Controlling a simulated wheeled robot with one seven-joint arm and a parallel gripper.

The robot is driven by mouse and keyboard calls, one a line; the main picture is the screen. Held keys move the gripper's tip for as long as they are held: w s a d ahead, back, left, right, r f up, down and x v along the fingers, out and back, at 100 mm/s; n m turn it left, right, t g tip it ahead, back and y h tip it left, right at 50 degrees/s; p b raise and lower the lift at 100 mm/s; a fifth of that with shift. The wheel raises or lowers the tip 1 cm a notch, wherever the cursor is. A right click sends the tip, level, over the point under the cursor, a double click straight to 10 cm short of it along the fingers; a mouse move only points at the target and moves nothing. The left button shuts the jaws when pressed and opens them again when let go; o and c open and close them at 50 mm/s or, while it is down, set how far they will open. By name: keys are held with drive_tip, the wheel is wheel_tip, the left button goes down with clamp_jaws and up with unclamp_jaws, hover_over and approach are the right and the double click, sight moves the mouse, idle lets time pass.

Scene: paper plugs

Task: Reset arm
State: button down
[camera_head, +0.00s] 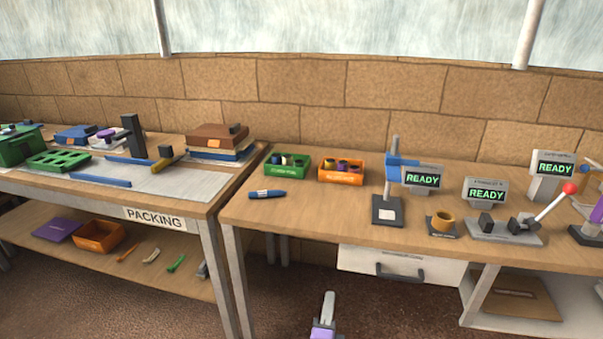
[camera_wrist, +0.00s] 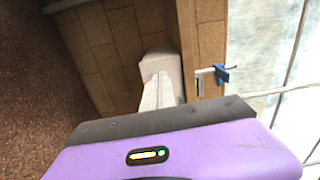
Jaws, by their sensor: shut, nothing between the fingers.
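My gripper (camera_head: 329,297) shows at the bottom middle of the head view, pale grey fingers above a purple body. It is in front of the workbench, below the level of its top and apart from it. The fingers are together and hold nothing. In the wrist view the purple housing fills the bottom, and the pale gripper (camera_wrist: 160,88) reaches up beyond its dark edge, with nothing in it. The rest of my arm is hidden below the head view.
The workbench (camera_head: 300,222) has a drawer (camera_head: 400,263) under its front edge. It carries a green bin (camera_head: 287,167), an orange bin (camera_head: 341,172), a blue marker (camera_head: 267,194) and several stations with READY screens. The packing table (camera_head: 200,207) stands left. Floor in front is clear.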

drive_tip(key=s+r+n+t+y, duration=0.3)
drive_tip(key=s+r+n+y, duration=0.15)
drive_tip(key=r+n, duration=0.35)
drive_tip(key=s+d+r+n+g+p, duration=0.2)
drive_tip(key=s+d+r+n, duration=0.1)
drive_tip(key=s, duration=1.1)
drive_tip(key=s+d+r+n+g+p, duration=0.2)
drive_tip(key=s+d+r+n+p, duration=0.1)
drive_tip(key=s, duration=1.2)
drive_tip(key=s+d+r+n+g+p, duration=0.1)
drive_tip(key=s+d+r+n+p, duration=0.2)
drive_tip(key=s, duration=1.1)
drive_tip(key=shift+s+d+r+n+g, duration=0.2)
drive_tip(key=shift+d+r+n+g, duration=0.2)
drive_tip(key=shift+d+r+n, duration=0.75)
drive_tip(key=shift+d+f+n, duration=0.1)
drive_tip(key=shift+f+n, duration=0.2)
drive_tip(key=shift+n, duration=0.15)
